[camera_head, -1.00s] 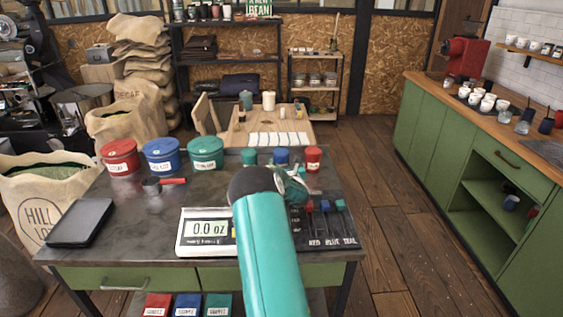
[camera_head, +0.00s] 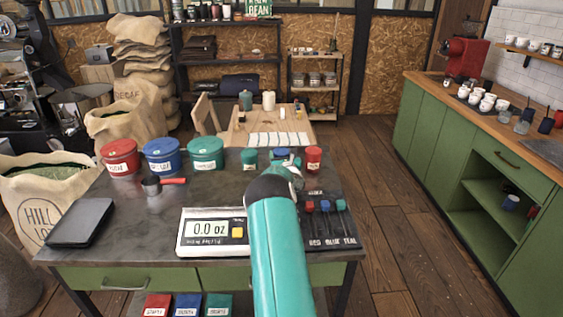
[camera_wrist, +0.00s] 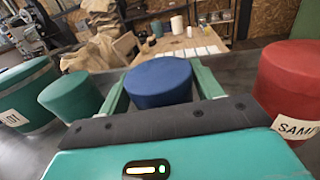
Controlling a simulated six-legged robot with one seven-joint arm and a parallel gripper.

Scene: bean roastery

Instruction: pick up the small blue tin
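The small blue tin (camera_head: 281,152) stands on the dark table, between a small teal tin (camera_head: 249,158) and a small red tin (camera_head: 313,158). In the wrist view the blue tin (camera_wrist: 158,84) is upright in the middle, between the two green fingers of my gripper (camera_wrist: 163,80). The fingers stand one on each side of it and look open; I cannot tell whether either touches it. In the head view my arm and gripper (camera_head: 288,168) hide the tin's lower part.
Large red (camera_head: 120,157), blue (camera_head: 162,155) and teal (camera_head: 206,153) tins stand to the left. A red-handled scoop (camera_head: 152,185), a scale (camera_head: 212,232) and a black tray (camera_head: 80,223) lie nearer. A colour-labelled rack (camera_head: 335,235) is at right.

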